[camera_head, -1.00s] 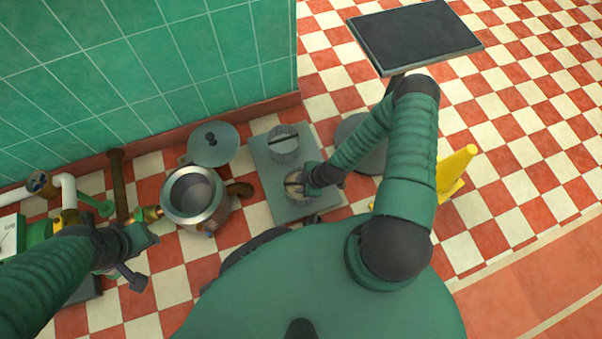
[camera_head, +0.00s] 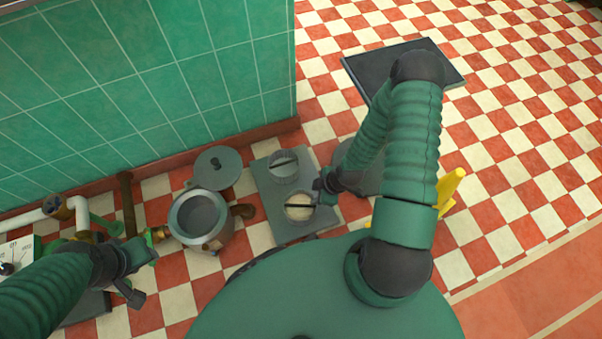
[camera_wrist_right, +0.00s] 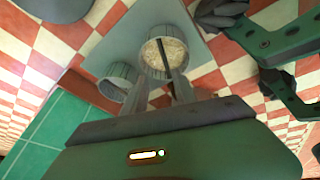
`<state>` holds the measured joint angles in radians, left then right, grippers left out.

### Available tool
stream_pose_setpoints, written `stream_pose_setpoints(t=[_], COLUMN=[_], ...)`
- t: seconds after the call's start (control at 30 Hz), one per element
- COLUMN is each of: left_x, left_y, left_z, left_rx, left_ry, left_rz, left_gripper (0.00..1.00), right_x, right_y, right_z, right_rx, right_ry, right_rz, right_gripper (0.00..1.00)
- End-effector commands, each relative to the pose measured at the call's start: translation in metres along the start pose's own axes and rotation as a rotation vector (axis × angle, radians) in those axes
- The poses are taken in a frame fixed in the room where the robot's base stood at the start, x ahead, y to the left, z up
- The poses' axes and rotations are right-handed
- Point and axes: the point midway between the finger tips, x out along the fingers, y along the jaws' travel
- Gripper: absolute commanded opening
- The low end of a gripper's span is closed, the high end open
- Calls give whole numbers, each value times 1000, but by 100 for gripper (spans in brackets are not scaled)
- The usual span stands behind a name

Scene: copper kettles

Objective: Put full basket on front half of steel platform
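The full basket (camera_head: 299,213), a grey round basket with pale contents and a dark bar across its top, stands on the grey steel platform (camera_head: 268,188), on the half nearer my body. It also shows in the right wrist view (camera_wrist_right: 158,67). A second basket (camera_head: 284,162) stands on the platform's far half; it also shows in the wrist view (camera_wrist_right: 117,78). My right gripper (camera_head: 321,187) is beside the full basket's right edge. Its fingers (camera_wrist_right: 155,95) are apart and appear empty. My left gripper (camera_head: 144,275) is left of the kettle, its jaws apparently spread and empty.
An open metal kettle (camera_head: 200,228) stands left of the platform, its round lid (camera_head: 217,168) behind it. Pipes (camera_head: 62,210) and a gauge (camera_head: 10,260) are at left. A green tiled wall (camera_head: 150,75) rises behind. A dark panel (camera_head: 375,70) and yellow object (camera_head: 449,188) are at right.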

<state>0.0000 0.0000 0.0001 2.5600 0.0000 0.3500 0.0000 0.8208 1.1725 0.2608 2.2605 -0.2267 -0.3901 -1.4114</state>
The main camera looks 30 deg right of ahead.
Motion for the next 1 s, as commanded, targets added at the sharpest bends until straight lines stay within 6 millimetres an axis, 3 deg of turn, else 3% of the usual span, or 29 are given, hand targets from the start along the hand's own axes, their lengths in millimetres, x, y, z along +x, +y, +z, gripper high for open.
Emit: stream_pose_setpoints(t=[0.1, 0.27, 0.37, 0.53, 0.7, 1.0], left_x=[0, 0, 0, 0, 0, 0], left_y=[0, 0, 0, 0, 0, 0], left_z=[0, 0, 0, 0, 0, 0], left_rx=[0, 0, 0, 0, 0, 0], left_ry=[0, 0, 0, 0, 0, 0], left_rz=[0, 0, 0, 0, 0, 0], left_gripper=[36, 36, 36, 36, 36, 36], right_x=[-46, -110, -151, -211, -240, -243], right_y=[20, 31, 28, 4, -18, -21], right_z=[-20, -58, -86, -128, -147, -148], right_rx=[91, 293, 439, 694, 847, 875], right_ry=[-85, -170, -188, -165, -138, -136], right_rz=[-1, 40, 82, 132, 136, 135], right_gripper=[33, 33, 33, 33, 33, 33])
